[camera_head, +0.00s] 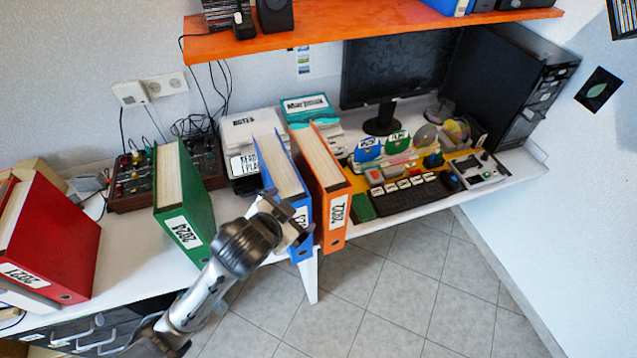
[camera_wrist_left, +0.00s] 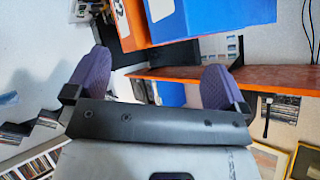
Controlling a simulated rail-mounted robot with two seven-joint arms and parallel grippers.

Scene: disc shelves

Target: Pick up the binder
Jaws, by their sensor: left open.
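Several binders stand on the white desk. A blue binder (camera_head: 282,172) stands between a green binder (camera_head: 184,195) labelled 2024 and an orange binder (camera_head: 322,175) labelled 2022. A red binder (camera_head: 50,240) labelled 2021 stands at far left. My left gripper (camera_head: 290,222) is at the front of the blue binder and covers part of its spine and label. In the left wrist view the two purple finger pads (camera_wrist_left: 155,70) are wide apart with nothing held. The blue binder (camera_wrist_left: 210,18) and orange binder (camera_wrist_left: 128,22) show beyond them. Contact cannot be told.
An orange shelf (camera_head: 370,35) hangs above the desk. Behind the binders are a mixer (camera_head: 130,185) and stacked boxes (camera_head: 250,135). To the right are a monitor (camera_head: 400,65), keyboard (camera_head: 410,193) and black computer tower (camera_head: 510,85). The tiled floor in front is clear.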

